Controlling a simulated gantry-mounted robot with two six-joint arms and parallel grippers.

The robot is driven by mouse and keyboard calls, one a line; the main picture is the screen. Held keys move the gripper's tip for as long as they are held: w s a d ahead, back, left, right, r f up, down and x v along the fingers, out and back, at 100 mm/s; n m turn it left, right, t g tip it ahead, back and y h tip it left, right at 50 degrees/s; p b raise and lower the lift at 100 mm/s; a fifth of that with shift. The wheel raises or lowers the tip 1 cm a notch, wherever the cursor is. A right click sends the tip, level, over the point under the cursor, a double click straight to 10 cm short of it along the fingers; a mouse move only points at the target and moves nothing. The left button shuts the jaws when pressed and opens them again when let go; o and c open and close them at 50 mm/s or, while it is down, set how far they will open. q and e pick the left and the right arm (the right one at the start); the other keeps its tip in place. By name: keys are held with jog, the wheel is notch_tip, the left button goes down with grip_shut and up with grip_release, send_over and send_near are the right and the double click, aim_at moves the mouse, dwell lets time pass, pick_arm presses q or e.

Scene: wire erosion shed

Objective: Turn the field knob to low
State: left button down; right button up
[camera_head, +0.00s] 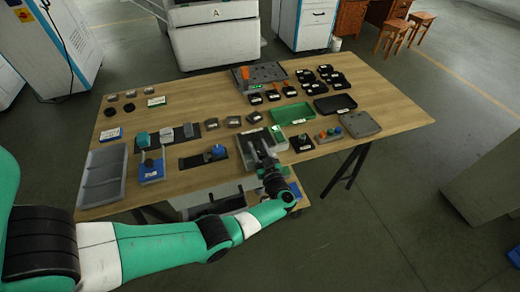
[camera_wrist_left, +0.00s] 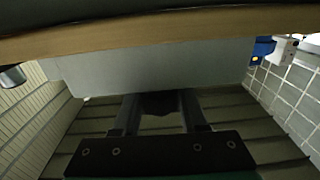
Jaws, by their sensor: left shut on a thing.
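My left gripper (camera_head: 262,152) reaches in over the table's front edge, at a dark-topped control unit (camera_head: 250,137) with a green part (camera_head: 278,133) at its right. In the left wrist view, the two fingers of my left gripper (camera_wrist_left: 160,110) are shut on a dark knob (camera_wrist_left: 158,103), seen between them. The fingers and wrist hide most of the knob in the head view. I cannot read its markings or tell which setting it points to. My right gripper is not in view.
The wooden table (camera_head: 185,95) holds a blue knob on a dark plate (camera_head: 217,150) to the left. A box with a black knob (camera_head: 302,140) and a panel of coloured buttons (camera_head: 328,134) stand to the right. A green tray (camera_head: 292,113) lies behind, and a grey divided tray (camera_head: 102,176) far left.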

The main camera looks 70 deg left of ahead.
pick_arm(q)
jog(key=n+g+b, duration=0.1)
jog(key=g+b, duration=0.1)
jog(key=shift+s+f+n+g+b, duration=0.2)
jog(key=shift+f+n+g+b, duration=0.05)
jog(key=shift+n+g+b, duration=0.15)
jog(key=shift+s+r+n+g+b, duration=0.2)
jog(key=shift+n+g+b, duration=0.35)
jog(key=shift+g, duration=0.25)
jog(key=shift+c, duration=2.2)
grip_release()
jog(key=w+d+b, duration=0.1)
jog(key=w+d, duration=0.1)
jog(key=d, duration=0.9)
jog(key=shift+d, duration=0.2)
jog(key=shift+w, duration=0.1)
